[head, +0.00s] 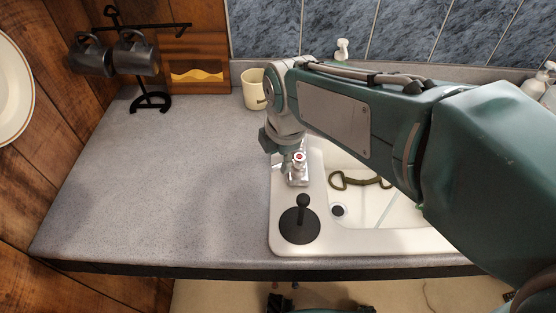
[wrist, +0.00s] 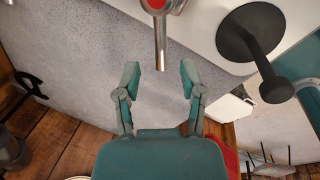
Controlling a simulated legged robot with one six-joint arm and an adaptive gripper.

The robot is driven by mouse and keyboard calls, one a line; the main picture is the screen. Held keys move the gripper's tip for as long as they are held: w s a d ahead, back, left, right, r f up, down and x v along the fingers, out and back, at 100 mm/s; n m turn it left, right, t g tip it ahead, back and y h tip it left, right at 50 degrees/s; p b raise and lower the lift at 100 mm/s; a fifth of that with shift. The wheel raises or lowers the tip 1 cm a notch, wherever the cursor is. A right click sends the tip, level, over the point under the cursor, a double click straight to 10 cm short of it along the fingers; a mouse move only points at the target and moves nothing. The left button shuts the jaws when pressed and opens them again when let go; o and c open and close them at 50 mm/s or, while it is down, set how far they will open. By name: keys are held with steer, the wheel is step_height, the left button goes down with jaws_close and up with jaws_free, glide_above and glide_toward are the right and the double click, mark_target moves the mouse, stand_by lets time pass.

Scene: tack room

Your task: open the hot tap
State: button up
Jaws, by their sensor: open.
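The hot tap (head: 298,163) is a chrome fitting with a red-marked top, at the left edge of the white sink (head: 285,246). In the wrist view its red mark is cut by the top edge, and its chrome lever (wrist: 160,45) points down the picture. My gripper (wrist: 160,78) is open and empty. Its two green fingertips stand either side of the lever's tip, with a visible gap on each side. I cannot tell the height difference between them. In the head view my wrist is just behind the tap, and my fingers are mostly hidden.
A metal bit (head: 358,181) lies in the sink. A cream mug (head: 254,90) and a rack of dark mugs (head: 135,54) stand behind. The left counter (head: 170,180) is clear.

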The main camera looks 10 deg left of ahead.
step_height(320, 180, up, 9)
steer(key=s+d, duration=0.1)
steer(key=shift+s, duration=0.2)
steer(key=shift+f, duration=0.1)
steer(key=s+d+f+m+t, duration=0.1)
steer(key=s+d+m, duration=0.2)
steer(key=d+m, duration=0.3)
steer(key=s+d+f+m+t, duration=0.1)
steer(key=s+d+f+m, duration=0.1)
steer(key=d+m, duration=0.5)
steer(key=s+d+f+m+t+h, duration=0.1)
steer(key=s+d+f+m, duration=0.1)
steer(key=s+d+m, duration=0.2)
steer(key=d+m, duration=0.3)
steer(key=m, duration=0.5)
steer(key=shift+f+t, duration=0.2)
steer(key=shift+t, duration=0.2)
